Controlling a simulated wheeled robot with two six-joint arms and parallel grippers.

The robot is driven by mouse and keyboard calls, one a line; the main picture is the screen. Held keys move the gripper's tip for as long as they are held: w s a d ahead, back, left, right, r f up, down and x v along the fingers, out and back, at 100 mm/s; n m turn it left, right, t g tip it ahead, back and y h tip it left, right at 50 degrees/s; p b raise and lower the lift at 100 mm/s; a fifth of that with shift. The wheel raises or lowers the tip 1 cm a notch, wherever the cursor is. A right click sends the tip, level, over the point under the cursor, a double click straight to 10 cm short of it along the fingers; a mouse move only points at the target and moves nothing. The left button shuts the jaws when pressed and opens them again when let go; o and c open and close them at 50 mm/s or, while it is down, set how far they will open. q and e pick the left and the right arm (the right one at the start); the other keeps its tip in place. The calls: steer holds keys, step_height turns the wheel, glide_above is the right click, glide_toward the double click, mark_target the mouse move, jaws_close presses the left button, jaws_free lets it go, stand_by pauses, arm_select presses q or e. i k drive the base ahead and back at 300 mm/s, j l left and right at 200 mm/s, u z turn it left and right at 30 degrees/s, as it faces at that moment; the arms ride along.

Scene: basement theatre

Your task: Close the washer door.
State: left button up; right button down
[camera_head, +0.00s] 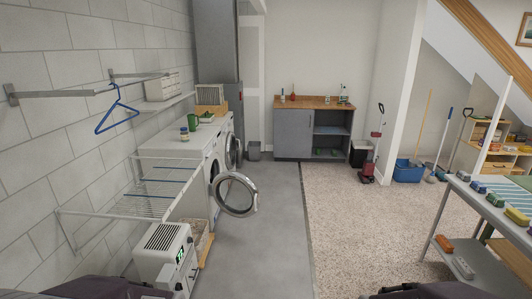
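A white front-loading machine (188,146), which looks like the washer, stands along the left wall. Its round door (235,195), with a grey rim and glass middle, stands wide open into the grey floor strip. A second white front-loader stands just behind it, and its round door (231,153) looks shut or nearly so. The frame does not show which of the two is a dryer. Dark parts of my arms show along the bottom edge at left and right. Neither gripper's fingers are in view, and nothing of mine touches the open door.
A wire drying rack (155,190) juts from the wall before the machines. Below it stand a white appliance with a green display (163,252) and a box beside it. A grey shelf table (492,215) stands at right. The grey floor (262,250) between is clear.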

mark_target(228, 175)
steer(key=i+u, duration=0.2)
steer(key=i, duration=0.35)
steer(key=i+l+u, duration=0.15)
steer(key=i, duration=0.4)
steer(key=i+l+u, duration=0.2)
steer(key=i, duration=0.3)
steer(key=i+l+u, duration=0.2)
steer(key=i+l, duration=0.15)
steer(key=i, duration=0.15)
steer(key=i+l+u, duration=0.8)
steer(key=i+l, duration=0.05)
steer(key=l, duration=0.05)
